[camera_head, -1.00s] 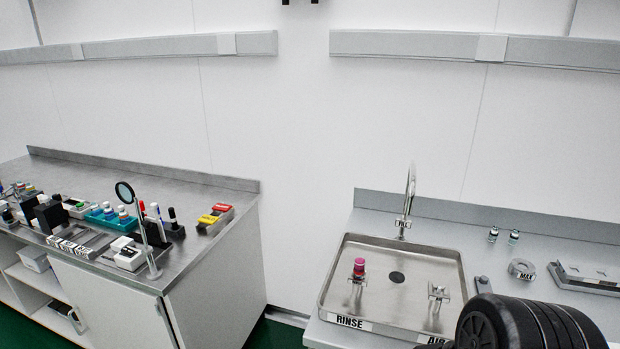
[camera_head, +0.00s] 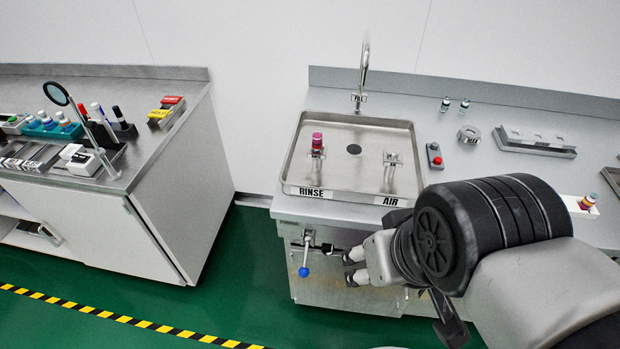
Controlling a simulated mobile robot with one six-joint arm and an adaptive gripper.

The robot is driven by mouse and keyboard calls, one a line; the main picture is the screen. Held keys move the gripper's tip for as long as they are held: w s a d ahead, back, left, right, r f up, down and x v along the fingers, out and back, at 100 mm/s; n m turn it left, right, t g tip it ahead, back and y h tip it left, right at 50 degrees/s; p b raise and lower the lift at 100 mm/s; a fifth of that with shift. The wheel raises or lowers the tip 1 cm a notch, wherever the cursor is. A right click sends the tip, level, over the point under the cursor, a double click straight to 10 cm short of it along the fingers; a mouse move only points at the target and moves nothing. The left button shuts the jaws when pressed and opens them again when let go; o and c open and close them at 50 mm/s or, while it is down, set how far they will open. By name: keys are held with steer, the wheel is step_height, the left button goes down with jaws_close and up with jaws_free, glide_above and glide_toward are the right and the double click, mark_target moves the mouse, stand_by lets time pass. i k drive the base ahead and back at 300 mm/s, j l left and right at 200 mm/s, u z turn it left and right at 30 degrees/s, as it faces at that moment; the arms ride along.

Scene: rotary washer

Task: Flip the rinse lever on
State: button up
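The rinse lever (camera_head: 306,252) is on the cabinet front below the RINSE label (camera_head: 311,193). It hangs downward and ends in a blue ball knob (camera_head: 304,271). My gripper (camera_head: 350,268) is in front of the cabinet, to the right of the lever and at about the knob's height. Its two dark fingertips point left and are apart, with nothing seen between them. There is a visible gap between the fingertips and the knob. Part of the cabinet front behind my gripper and arm is hidden.
The steel washer basin (camera_head: 290,178) sits on top, with a pink-capped vial (camera_head: 317,142) on the rinse side and an empty holder (camera_head: 392,160) by the AIR label (camera_head: 397,201). A second bench (camera_head: 190,190) stands left. Green floor (camera_head: 250,260) is free between them.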

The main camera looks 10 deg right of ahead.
mark_target(304, 271)
steer(key=k+l, duration=0.35)
steer(key=l, duration=0.15)
steer(key=k+l, duration=0.35)
steer(key=l+u, duration=0.05)
steer(key=l, duration=0.05)
